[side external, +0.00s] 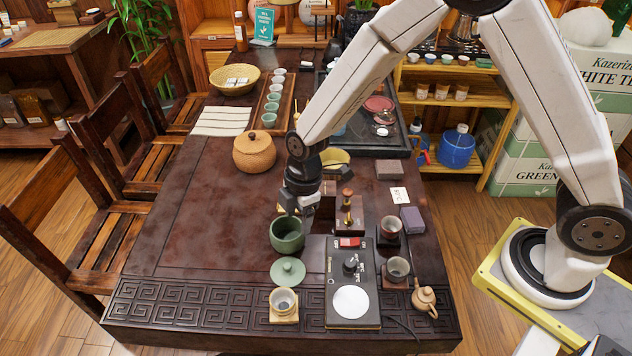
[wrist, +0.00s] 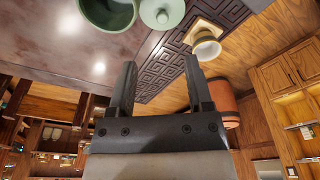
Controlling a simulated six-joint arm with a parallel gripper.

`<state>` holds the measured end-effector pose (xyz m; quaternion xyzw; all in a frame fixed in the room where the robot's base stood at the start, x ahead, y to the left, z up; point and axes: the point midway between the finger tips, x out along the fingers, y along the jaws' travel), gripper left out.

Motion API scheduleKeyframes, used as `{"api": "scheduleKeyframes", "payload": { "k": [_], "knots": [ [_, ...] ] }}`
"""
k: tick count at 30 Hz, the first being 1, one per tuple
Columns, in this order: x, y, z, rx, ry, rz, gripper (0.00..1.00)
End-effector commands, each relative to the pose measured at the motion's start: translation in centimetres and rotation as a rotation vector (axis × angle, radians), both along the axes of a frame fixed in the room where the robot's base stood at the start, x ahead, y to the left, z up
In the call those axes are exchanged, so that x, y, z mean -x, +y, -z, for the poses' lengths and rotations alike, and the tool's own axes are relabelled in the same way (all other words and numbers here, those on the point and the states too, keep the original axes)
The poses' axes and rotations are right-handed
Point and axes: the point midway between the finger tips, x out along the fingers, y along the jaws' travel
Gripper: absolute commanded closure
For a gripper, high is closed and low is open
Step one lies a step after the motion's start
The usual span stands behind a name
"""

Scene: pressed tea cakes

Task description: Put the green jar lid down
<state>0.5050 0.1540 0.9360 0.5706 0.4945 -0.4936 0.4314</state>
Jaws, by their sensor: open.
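The green jar lid (side external: 287,271) lies flat on the dark wooden table, knob up, just in front of the open green jar (side external: 287,235). In the wrist view the lid (wrist: 162,13) shows at the top edge, partly cut off, beside the jar (wrist: 108,14). My gripper (side external: 297,208) is above and just behind the jar's rim in the side view. In the wrist view its two fingers (wrist: 160,85) stand apart with nothing between them. My gripper is apart from the lid.
A small cup on a wooden coaster (side external: 284,318) stands in front of the lid. A woven round pot (side external: 254,152) stands behind. The table's left side is clear.

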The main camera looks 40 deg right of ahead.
Motion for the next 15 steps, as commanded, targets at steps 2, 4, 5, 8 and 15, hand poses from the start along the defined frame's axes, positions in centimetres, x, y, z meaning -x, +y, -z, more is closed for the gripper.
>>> {"api": "scheduleKeyframes", "payload": {
  "k": [2, 4, 5, 8, 15],
  "knots": [
    [0.3, -1.3, -1.1, 0.003, -0.005, 0.091, 0.35],
    [0.8, -2.6, -2.1, 0.006, -0.009, 0.189, 0.35],
    [1.0, -3.2, -2.5, 0.006, -0.01, 0.236, 0.35],
    [1.9, -5.2, -4.1, 0.008, -0.017, 0.399, 0.35],
    [5.1, -9.8, -7.0, -0.003, -0.037, 0.8, 0.35]
  ]
}}
